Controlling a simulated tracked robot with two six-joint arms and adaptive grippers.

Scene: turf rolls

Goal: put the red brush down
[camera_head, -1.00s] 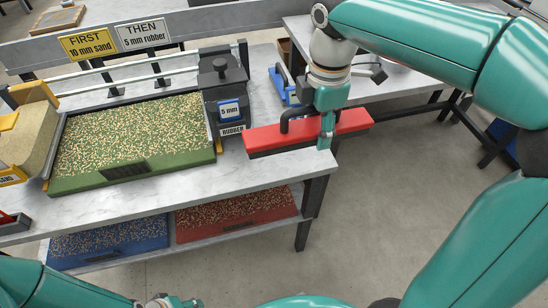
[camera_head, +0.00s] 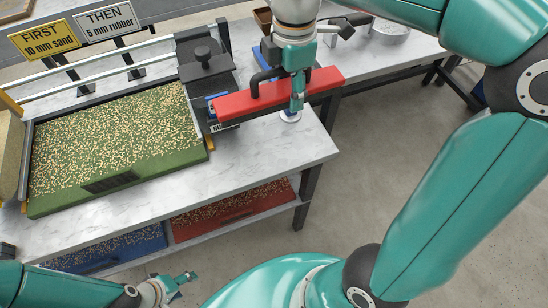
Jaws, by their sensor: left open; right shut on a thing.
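The red brush (camera_head: 240,101) is a long red bar with a dark handle, in the head view over the back right part of the marble table (camera_head: 265,150). My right gripper (camera_head: 297,98) is shut on it, right of its middle. The brush's left end overlaps the dark rubber hopper's label in the picture. I cannot tell whether the brush touches the tabletop. My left gripper (camera_head: 186,282) is open and empty at the lower left, in front of the table and apart from it.
A green turf tray (camera_head: 110,182) with speckled granules fills the table's left part, with the dark hopper (camera_head: 210,75) at its right. Two signs (camera_head: 105,20) stand behind. Blue and red trays (camera_head: 230,215) sit on the lower shelf. The front right tabletop is bare.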

